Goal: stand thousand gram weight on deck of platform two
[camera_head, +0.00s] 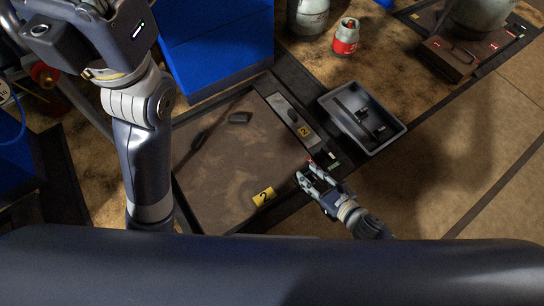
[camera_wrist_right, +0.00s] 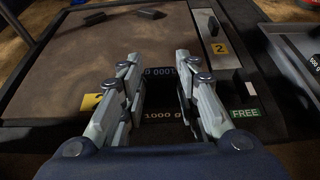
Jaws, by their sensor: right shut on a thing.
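My right gripper (camera_head: 309,172) is near the front right corner of platform two. In the right wrist view, its fingers (camera_wrist_right: 157,64) are shut on a dark thousand gram weight (camera_wrist_right: 163,115) with "1000 g" lettering. The weight is between the fingers; in the head view the gripper mostly hides it. I cannot tell whether it touches anything below. The brown deck of platform two (camera_head: 225,165) has a dark frame and a yellow "2" label (camera_head: 263,197); it also fills the upper left of the wrist view (camera_wrist_right: 70,60). My left gripper does not show, only its arm.
Two small dark blocks (camera_head: 240,117) (camera_head: 197,141) lie on the far part of the deck. A grey tray (camera_head: 391,142) with dark weights stands right of the platform. A strip with a slider (camera_head: 293,116) runs along its right edge. A green "FREE" sign (camera_wrist_right: 245,113) is beside it.

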